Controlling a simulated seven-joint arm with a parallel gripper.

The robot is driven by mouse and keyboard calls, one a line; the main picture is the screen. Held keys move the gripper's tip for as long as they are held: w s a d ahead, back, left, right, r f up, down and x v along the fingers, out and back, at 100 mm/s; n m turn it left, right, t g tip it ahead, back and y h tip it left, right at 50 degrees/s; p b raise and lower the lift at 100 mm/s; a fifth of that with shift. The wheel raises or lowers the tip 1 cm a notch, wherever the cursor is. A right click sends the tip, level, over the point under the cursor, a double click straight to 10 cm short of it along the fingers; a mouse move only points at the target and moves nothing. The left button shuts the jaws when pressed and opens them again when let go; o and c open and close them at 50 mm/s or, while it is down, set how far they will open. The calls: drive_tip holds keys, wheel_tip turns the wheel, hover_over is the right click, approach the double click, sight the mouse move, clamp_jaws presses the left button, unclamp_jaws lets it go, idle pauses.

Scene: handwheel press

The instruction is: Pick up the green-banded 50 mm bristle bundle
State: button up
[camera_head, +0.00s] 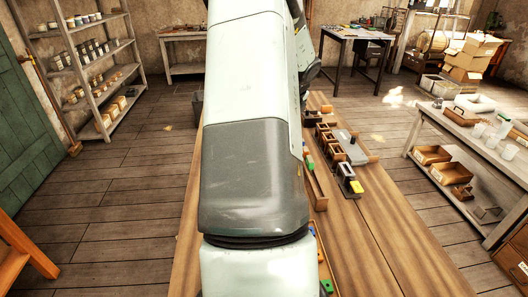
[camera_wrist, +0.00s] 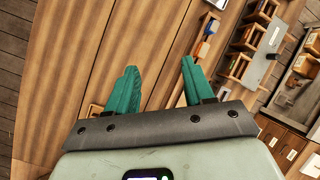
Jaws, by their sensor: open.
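I cannot make out the green-banded 50 mm bristle bundle for certain. In the head view a small green piece (camera_head: 310,163) shows at a long wooden tray, just right of my arm. Another green piece (camera_head: 327,286) shows at the bottom edge, partly hidden by my arm. Both are too small to identify. In the wrist view my gripper (camera_wrist: 157,78) has its two teal fingers apart, with bare wooden tabletop between them and nothing held. My arm hides the middle of the bench and my gripper in the head view.
The wooden bench (camera_head: 385,255) has clear room at its front right. Small wooden boxes (camera_head: 325,140) and a grey plate with a handle (camera_head: 350,148) stand right of my arm. A yellow block (camera_head: 356,186) is nearby. A narrow tray (camera_wrist: 200,50) lies right of my fingers.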

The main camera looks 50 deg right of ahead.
drive_tip(key=s+d+f+m+g, duration=0.1)
drive_tip(key=s+d+f+m, duration=0.6)
drive_tip(key=s+f, duration=0.25)
hover_over(311, 159)
drive_tip(key=s+a, duration=0.2)
wheel_tip(311, 159, down, 4)
drive_tip(key=x, duration=0.6)
drive_tip(key=shift+w, duration=0.15)
clamp_jaws()
